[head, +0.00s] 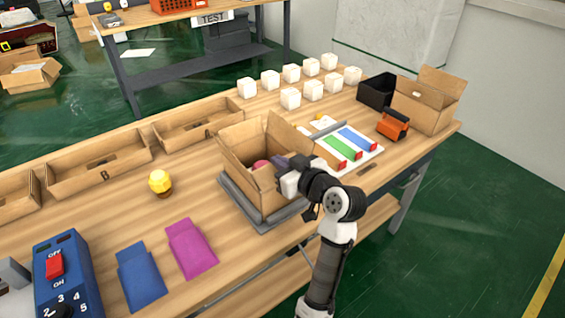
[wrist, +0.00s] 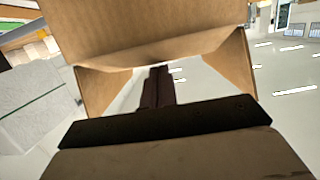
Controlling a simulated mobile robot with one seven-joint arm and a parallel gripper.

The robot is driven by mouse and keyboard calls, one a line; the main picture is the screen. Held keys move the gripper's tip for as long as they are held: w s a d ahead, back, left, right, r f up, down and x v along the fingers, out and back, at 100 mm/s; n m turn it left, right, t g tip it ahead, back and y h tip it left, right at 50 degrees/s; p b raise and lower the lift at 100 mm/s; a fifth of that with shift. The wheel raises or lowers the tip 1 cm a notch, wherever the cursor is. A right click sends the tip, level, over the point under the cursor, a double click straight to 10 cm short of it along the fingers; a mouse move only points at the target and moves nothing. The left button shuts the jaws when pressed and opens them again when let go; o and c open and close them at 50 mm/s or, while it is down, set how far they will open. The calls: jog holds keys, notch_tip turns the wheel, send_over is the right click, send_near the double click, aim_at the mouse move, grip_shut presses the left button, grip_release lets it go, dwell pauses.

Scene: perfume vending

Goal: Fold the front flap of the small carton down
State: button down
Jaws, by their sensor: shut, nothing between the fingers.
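The small carton (head: 246,184) stands open on a grey platform (head: 284,221) at the table's front edge. Its flaps stick up around the opening, and a reddish round item (head: 261,165) shows inside. My gripper (head: 279,161) is at the carton's right front rim and hides part of the front flap. In the wrist view my closed, empty fingers (wrist: 158,75) point at cardboard panels (wrist: 150,28) of the carton. I cannot tell whether the fingers touch the cardboard.
A panel with coloured strips (head: 343,148) and an orange device (head: 393,124) are to the right. Several white cubes (head: 290,98) stand behind.

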jog(key=shift+w+a+f+b, duration=0.35)
jog(key=shift+w+f+b, duration=0.2)
jog(key=shift+b, duration=0.3)
jog(key=shift+w+a+f, duration=0.1)
dwell(1.3)
